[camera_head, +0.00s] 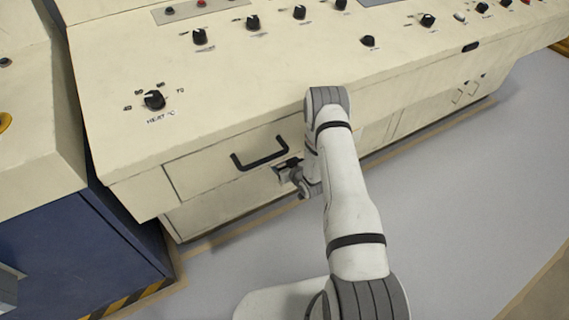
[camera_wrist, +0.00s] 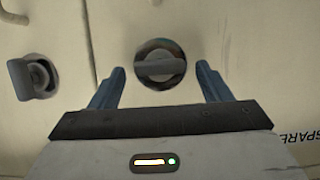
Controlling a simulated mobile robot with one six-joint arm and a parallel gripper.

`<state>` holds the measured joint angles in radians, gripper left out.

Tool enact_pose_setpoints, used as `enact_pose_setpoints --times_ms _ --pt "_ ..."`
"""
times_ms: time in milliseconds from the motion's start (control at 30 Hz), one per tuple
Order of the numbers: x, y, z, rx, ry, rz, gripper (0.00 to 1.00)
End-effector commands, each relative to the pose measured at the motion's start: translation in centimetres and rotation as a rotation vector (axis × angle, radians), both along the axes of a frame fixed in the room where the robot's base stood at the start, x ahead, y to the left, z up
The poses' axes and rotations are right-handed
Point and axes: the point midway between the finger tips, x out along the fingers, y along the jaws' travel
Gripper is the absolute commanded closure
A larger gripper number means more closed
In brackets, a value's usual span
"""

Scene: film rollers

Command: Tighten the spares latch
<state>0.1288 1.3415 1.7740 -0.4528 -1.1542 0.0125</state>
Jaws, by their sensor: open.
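In the wrist view, a round latch (camera_wrist: 160,64) with a dark, nearly horizontal grip bar sits on a cream panel. Part of a label reading "SPARE" (camera_wrist: 297,137) shows on the same panel at the right. My gripper (camera_wrist: 160,70) is open, its two blue-grey fingers to the left and right of the latch with a gap on each side. I cannot tell how near the fingertips are to the panel. In the head view, my gripper (camera_head: 288,170) is at the cabinet front below the drawer handle, and the latch cannot be made out.
A second latch (camera_wrist: 34,77) is on the left, across a panel seam. The head view shows a black drawer handle (camera_head: 260,153) just above my gripper and a console top with several knobs. A blue cabinet (camera_head: 85,255) stands left. Grey floor (camera_head: 470,190) is clear on the right.

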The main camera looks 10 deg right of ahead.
Motion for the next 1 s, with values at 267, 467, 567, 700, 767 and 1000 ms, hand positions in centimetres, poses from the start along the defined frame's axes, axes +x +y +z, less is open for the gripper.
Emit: enact_pose_setpoints --times_ms 267,467,567,700,767,1000 --pt "-0.02 -0.06 0.02 0.0 0.0 -0.001 0.38" --pt "-0.02 -0.09 0.03 0.0 0.0 -0.001 0.54" --pt "-0.02 -0.1 0.03 0.0 0.0 -0.001 0.63" --pt "-0.03 -0.11 0.04 0.0 0.0 -0.001 0.74" --pt "-0.02 -0.12 0.04 0.001 0.0 -0.001 0.74" --pt "0.01 -0.21 -0.04 0.036 0.011 0.0 0.74"
